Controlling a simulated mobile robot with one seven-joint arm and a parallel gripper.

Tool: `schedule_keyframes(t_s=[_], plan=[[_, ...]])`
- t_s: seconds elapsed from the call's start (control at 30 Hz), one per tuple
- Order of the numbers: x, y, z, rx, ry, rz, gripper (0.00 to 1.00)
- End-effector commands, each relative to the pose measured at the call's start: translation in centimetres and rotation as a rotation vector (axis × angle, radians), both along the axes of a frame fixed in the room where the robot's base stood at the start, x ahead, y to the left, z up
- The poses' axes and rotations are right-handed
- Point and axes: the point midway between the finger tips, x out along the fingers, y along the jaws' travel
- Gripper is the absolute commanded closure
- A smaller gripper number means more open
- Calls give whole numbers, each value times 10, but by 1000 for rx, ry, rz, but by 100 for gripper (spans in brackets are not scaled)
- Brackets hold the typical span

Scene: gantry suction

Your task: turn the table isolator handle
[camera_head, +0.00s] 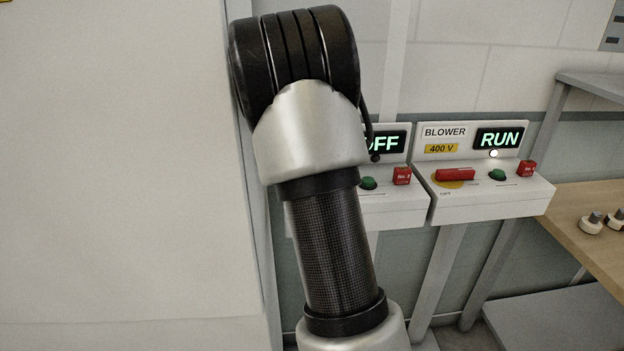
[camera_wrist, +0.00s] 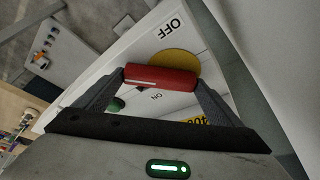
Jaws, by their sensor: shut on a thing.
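A red bar handle (camera_wrist: 165,80) sits on a yellow disc (camera_wrist: 180,58) in the wrist view, on a white switch box with OFF and ON labels. My gripper (camera_wrist: 160,77) is shut on this handle, one finger at each end of the bar. A green button (camera_wrist: 116,104) lies close to one finger. In the head view my arm hides the gripper, the handle and most of the left switch box (camera_head: 395,208). That box's display (camera_head: 388,140) reads OFF as far as it shows. Its name label is hidden.
The blower box (camera_head: 480,205) stands just right, its display (camera_head: 499,138) reading RUN and its own red handle (camera_head: 455,174) lying crosswise. Red tags (camera_head: 402,176) sit on the boxes. A big pale panel (camera_head: 110,160) fills the left. A wooden bench (camera_head: 575,205) with knobs is at right.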

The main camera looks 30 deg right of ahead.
Motion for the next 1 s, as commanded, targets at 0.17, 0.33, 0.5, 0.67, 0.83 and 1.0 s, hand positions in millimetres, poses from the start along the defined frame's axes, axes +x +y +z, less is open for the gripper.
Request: schedule_keyframes(t_s=[0.17, 0.33, 0.5, 0.67, 0.83, 1.0], plan=[[0, 1, 0, 1, 0, 0, 51], [0, 1, 0, 1, 0, 0, 6], [0, 0, 0, 1, 0, 0, 0], [0, 0, 4, 0, -1, 0, 0], [1, 0, 28, -1, -4, 0, 0], [1, 0, 62, -1, -4, 0, 0]])
